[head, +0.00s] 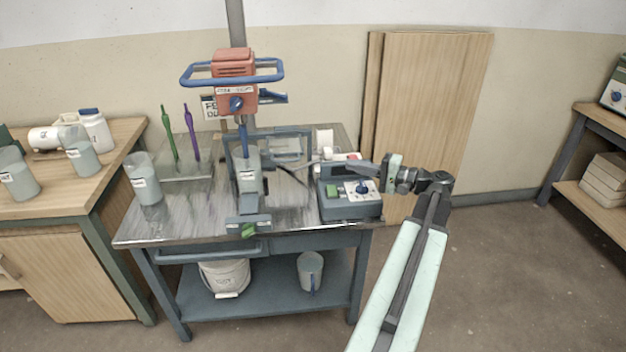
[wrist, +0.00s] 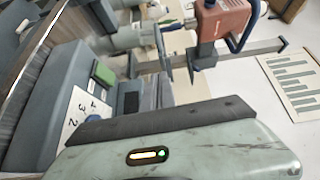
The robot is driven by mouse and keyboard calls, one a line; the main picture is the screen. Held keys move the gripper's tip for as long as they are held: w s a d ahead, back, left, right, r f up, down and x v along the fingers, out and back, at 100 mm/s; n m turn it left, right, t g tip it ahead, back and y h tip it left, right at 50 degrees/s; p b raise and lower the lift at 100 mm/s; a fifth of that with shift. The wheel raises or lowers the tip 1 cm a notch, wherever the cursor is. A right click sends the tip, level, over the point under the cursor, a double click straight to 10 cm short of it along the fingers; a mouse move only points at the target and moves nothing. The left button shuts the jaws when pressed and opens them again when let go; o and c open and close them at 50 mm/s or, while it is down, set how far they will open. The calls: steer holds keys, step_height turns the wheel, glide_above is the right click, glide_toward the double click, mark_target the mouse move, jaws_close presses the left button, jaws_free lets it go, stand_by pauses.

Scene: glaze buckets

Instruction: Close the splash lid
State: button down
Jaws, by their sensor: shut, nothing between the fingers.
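A mixer with an orange motor head (head: 234,72) and blue ring handle stands on the metal-topped table, its shaft reaching down into a grey labelled container (head: 248,175). A dark upright frame (head: 309,150) stands behind that container, with a pale panel in it. I cannot tell for sure which part is the splash lid. My gripper (head: 362,168) is shut and empty, pointing left just above the control box (head: 350,205), right of the mixer. The wrist view shows the control box (wrist: 45,120) close to my finger and the orange motor head (wrist: 222,18) beyond.
A blue handle and green part (head: 248,228) project at the table's front edge. Green and purple tools (head: 188,133) stand in a rack at left, beside a grey cup (head: 144,180). A white bucket (head: 225,277) sits on the lower shelf. The floor at right is clear.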

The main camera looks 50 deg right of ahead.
steer(key=a+x, duration=0.2)
steer(key=x, duration=1)
steer(key=shift+a, duration=0.4)
steer(key=shift+s, duration=0.1)
